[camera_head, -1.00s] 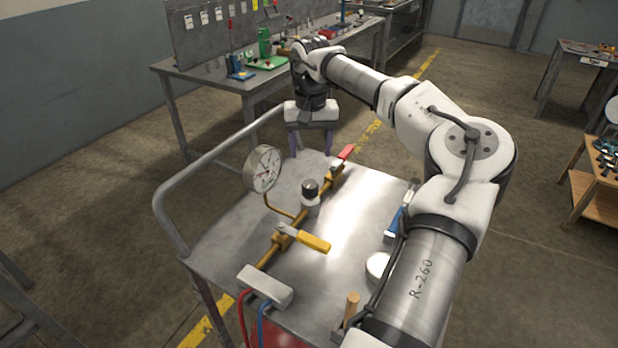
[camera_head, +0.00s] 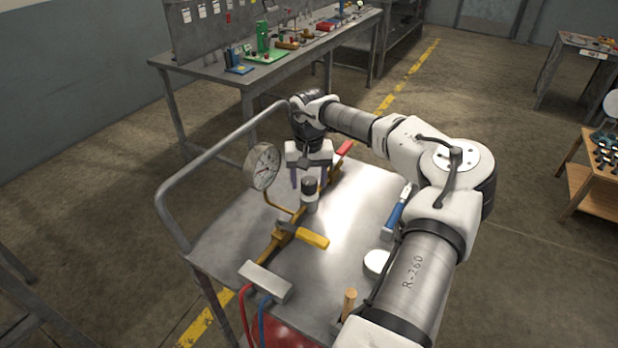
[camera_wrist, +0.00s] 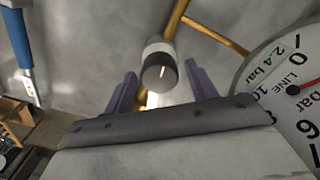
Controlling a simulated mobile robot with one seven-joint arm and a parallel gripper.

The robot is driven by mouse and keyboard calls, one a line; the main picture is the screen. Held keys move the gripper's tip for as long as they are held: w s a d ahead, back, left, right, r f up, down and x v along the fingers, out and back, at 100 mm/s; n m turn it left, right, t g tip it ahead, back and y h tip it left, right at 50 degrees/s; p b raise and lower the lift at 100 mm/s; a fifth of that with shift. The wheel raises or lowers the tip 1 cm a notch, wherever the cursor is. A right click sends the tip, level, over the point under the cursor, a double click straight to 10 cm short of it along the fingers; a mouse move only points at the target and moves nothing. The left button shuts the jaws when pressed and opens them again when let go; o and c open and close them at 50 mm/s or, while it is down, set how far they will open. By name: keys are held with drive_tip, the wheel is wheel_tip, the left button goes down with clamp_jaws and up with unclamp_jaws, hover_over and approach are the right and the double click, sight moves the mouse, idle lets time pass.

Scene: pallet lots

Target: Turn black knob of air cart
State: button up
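The air cart (camera_head: 225,233) is a grey metal table with a brass pipe line on top. The black knob (camera_head: 309,186) sits upright on a light cylindrical body on the pipe. In the wrist view the black knob (camera_wrist: 158,74) shows a white mark on its top face and lies ahead of my gripper, between the lines of its two purple fingers. My gripper (camera_head: 309,178) points down just behind the knob in the head view. In the wrist view my gripper (camera_wrist: 161,90) is open and empty, its fingers apart from the knob.
A pressure gauge (camera_head: 262,166) stands left of the knob. A yellow-handled valve (camera_head: 312,238) is in front, a red-handled lever (camera_head: 343,150) behind. A blue-handled tool (camera_head: 397,212) and a white round object (camera_head: 376,263) lie on the right. A grey block (camera_head: 265,281) has hoses attached.

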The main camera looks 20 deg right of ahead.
drive_tip(key=c, duration=0.8)
drive_tip(key=shift+m, duration=0.4)
drive_tip(key=m+b, duration=0.1)
drive_tip(key=m, duration=0.3)
drive_tip(key=shift+m, duration=0.4)
drive_tip(key=shift+d+r+m+b, duration=0.1)
drive_tip(key=shift+m+b, duration=0.6)
drive_tip(key=shift+m, duration=1.8)
drive_tip(key=o, duration=1)
